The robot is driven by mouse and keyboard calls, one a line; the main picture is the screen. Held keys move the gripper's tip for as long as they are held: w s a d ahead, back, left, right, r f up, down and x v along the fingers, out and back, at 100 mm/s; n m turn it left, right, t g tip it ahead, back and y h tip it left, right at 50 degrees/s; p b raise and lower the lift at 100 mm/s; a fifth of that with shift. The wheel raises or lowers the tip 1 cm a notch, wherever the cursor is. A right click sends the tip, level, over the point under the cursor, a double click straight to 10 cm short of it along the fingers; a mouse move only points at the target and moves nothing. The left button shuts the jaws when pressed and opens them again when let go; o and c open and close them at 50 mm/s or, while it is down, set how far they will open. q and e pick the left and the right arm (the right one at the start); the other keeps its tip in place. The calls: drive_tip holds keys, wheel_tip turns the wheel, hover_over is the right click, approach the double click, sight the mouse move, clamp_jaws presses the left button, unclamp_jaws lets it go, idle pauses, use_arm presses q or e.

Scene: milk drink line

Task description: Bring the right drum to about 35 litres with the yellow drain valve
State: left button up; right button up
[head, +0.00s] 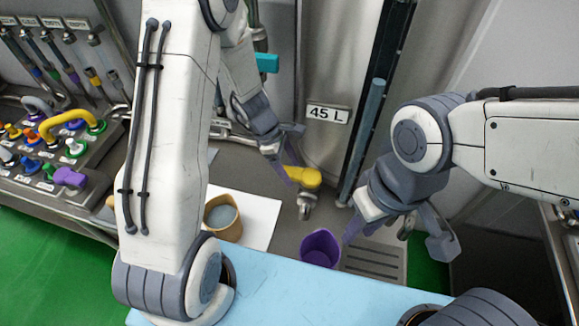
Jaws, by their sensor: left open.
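The yellow drain valve handle (305,177) sits low on the front of the steel drum (340,60), above a metal spout (304,207). The drum carries a "45 L" label (327,114). A blue-grey upright tube (368,125) stands right of the label; I cannot read a level in it. My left gripper (291,156) is open at the valve, its fingers close around the handle's left end; contact is unclear. My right gripper (397,238) is open and empty, to the right of a purple cup (320,250). The cup stands below and slightly right of the spout.
A tan cup (223,217) with greyish contents stands on a white mat (262,213). A floor grate (373,263) lies right of the purple cup. A pale blue surface (270,288) spans the front. A panel of coloured fittings (50,150) is at left.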

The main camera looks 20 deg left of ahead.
use_arm(q)
clamp_jaws()
idle(1.4)
